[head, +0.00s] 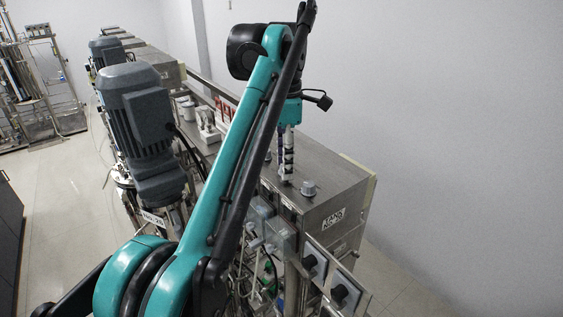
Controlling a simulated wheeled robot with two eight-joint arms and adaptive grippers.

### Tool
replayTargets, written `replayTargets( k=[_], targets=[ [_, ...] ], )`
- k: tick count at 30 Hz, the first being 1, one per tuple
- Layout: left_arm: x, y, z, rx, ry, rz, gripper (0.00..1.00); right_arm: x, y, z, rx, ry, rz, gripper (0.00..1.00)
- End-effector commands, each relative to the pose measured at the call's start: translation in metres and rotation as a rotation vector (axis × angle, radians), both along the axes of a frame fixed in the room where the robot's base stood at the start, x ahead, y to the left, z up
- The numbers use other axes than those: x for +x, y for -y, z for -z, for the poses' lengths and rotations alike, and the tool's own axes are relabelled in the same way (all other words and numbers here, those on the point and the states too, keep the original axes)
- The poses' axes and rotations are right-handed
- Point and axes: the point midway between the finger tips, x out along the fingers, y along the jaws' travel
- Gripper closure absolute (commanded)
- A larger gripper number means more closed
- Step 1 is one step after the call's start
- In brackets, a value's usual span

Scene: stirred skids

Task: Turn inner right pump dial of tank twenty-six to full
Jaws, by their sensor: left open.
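The steel tank cabinet (335,185) stands right of centre, with a label plate (334,216) reading "TANK" and a number too small to read surely. Two black dials sit on square plates low on its front: one dial (310,262) and, nearer the camera, another dial (340,293). A grey knob (309,187) stands on the cabinet's top. My left gripper (287,172) points down over the top, just left of and behind that knob, its fingers narrow from this angle. It is open. Whether anything sits between its fingers is hidden. My right gripper is out of view.
A large grey motor (142,120) stands left of my arm, with more motors behind it along the row. White fittings (208,125) are on the cabinet top farther back. Hoses and clear boxes (262,215) crowd the cabinet's front. Bare floor (75,190) lies left.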

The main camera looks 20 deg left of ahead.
Motion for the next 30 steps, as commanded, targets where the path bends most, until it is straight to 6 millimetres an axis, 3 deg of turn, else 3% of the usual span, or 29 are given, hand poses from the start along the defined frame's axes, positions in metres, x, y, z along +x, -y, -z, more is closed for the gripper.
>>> replayTargets(
  k=[2, 6, 7, 20, 30],
  targets=[
    [0.0, -0.0001, -0.0001, 0.0, 0.0, 0.0, 0.59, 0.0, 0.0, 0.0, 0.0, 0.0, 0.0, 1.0],
    [-0.0002, -0.0002, -0.0002, 0.0, 0.0, 0.0, 0.96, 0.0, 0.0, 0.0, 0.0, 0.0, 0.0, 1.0],
    [-0.0002, -0.0002, -0.0002, 0.0, 0.0, 0.0, 1.0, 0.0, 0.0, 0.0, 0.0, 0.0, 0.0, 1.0],
    [-0.0003, -0.0008, -0.0001, 0.002, -0.001, 0.049, 1.0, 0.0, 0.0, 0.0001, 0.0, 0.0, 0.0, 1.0],
    [0.0001, -0.0009, -0.0001, 0.002, -0.002, 0.287, 1.0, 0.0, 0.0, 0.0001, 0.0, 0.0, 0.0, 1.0]
  ],
)
